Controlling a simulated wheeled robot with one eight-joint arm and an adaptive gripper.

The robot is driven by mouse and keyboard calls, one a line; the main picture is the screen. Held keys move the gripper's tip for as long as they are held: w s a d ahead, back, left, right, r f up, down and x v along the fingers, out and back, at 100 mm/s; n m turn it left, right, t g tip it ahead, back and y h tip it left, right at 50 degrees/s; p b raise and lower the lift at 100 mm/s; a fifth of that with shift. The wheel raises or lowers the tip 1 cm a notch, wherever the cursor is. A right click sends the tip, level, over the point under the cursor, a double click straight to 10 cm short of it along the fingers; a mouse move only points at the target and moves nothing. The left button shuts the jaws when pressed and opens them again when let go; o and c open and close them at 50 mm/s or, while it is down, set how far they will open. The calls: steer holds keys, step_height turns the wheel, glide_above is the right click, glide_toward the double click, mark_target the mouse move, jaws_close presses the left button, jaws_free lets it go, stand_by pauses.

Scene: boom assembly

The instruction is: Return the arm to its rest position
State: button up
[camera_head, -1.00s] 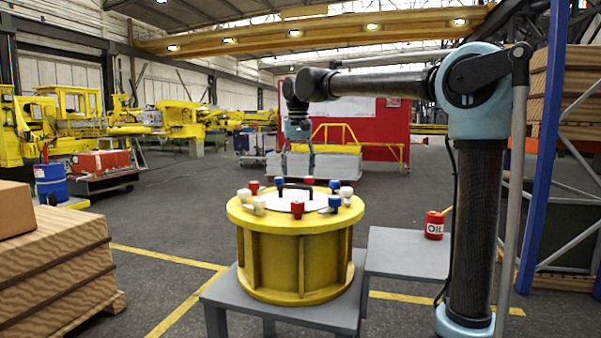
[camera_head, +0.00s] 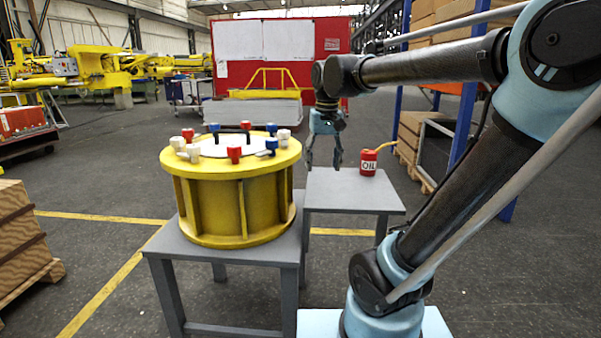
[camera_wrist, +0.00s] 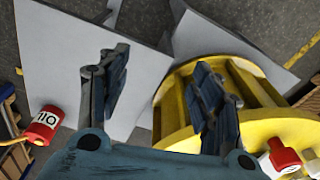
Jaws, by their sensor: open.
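My gripper (camera_head: 323,155) hangs fingers-down from my arm, to the right of the yellow drum (camera_head: 215,205) and above the smaller grey table (camera_head: 350,190). Its two fingers are spread apart with nothing between them. In the wrist view my gripper (camera_wrist: 160,95) also shows two separated fingers. The grey table top (camera_wrist: 60,60) is at left there and the yellow drum (camera_wrist: 175,105) at right, partly behind the right finger. My arm is stretched out from the right side of the head view.
A red oil can (camera_head: 369,162) stands on the smaller table, right of my gripper. Red, white and blue caps sit around the drum's rim. The drum stands on a grey table (camera_head: 165,250). Stacked wood (camera_head: 20,235) is at left. Open floor (camera_head: 500,260) lies at right.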

steer(key=s+d+f, duration=0.6)
steer(key=s+f, duration=0.1)
steer(key=f, duration=0.3)
steer(key=s+d+f+m+t, duration=0.1)
steer(key=s+d+f, duration=0.5)
steer(key=f, duration=0.4)
steer(key=shift+s+d+f, duration=0.2)
steer(key=shift+s+f, duration=0.15)
steer(key=shift+s, duration=0.3)
steer(key=shift+w+f, duration=0.2)
steer(key=shift+w, duration=0.25)
steer(key=shift+c, duration=0.3)
